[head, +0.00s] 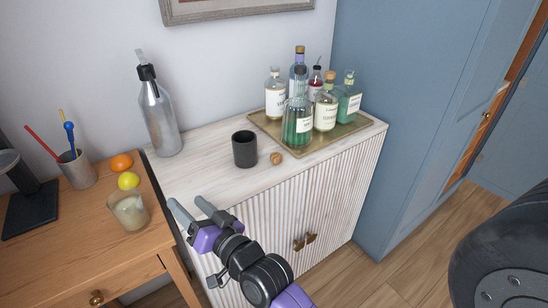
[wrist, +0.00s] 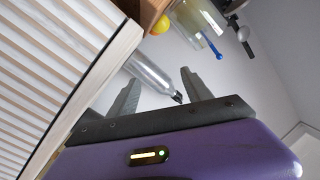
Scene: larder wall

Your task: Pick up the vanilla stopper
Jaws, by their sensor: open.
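A small brown rounded piece (head: 277,158) that looks like a stopper lies on the white cabinet top (head: 205,181), just right of a black cup (head: 245,149). I cannot read any mark that ties it to vanilla. Several bottles stand on a tray (head: 312,149) behind it; one has a tan round stopper (head: 330,75). My gripper (head: 191,207) is open and empty, at the cabinet's front left edge, left of and nearer than the brown piece. Its fingers also show in the wrist view (wrist: 158,78), where the brown piece is not seen.
A grey swing-top bottle (head: 161,120) stands at the cabinet's back left; it shows behind the fingers in the wrist view (wrist: 150,70). A wooden table (head: 75,250) on the left holds a glass (head: 129,211), fruit and a pen cup (head: 77,171). The cabinet's front middle top is clear.

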